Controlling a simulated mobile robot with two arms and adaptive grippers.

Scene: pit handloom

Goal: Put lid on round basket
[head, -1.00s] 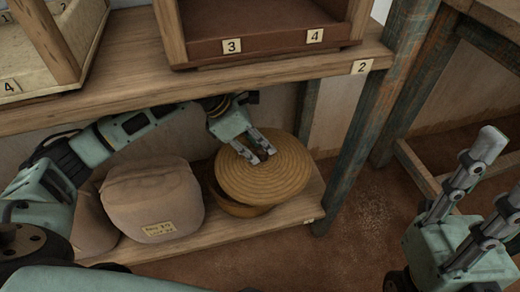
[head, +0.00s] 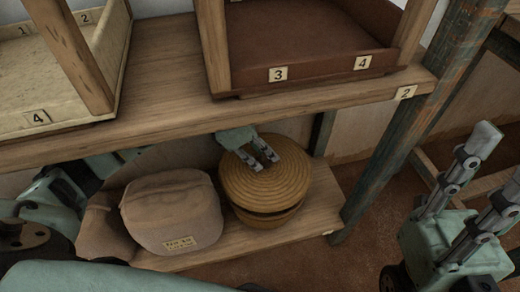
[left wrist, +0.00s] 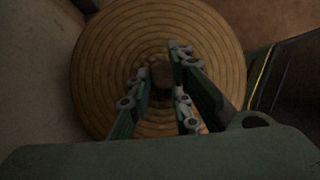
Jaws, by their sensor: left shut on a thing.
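The round basket (head: 266,219) stands on the lower shelf, below its lid. The lid (head: 287,184) is a coiled tan disc; it lies over the basket's mouth, with a dark gap showing along the front. My left gripper (head: 263,162) reaches in from behind, under the upper shelf, and is shut on the lid's small knob. The knob (left wrist: 162,74) shows between the fingers in the left wrist view. My right gripper (head: 483,170) is at the right, away from the basket, its fingers apart and empty.
A stuffed brown sack (head: 172,214) with a label sits left of the basket, another behind it. The upper shelf (head: 180,107) hangs close above my left arm and carries bins. A wooden post (head: 385,160) stands right of the basket.

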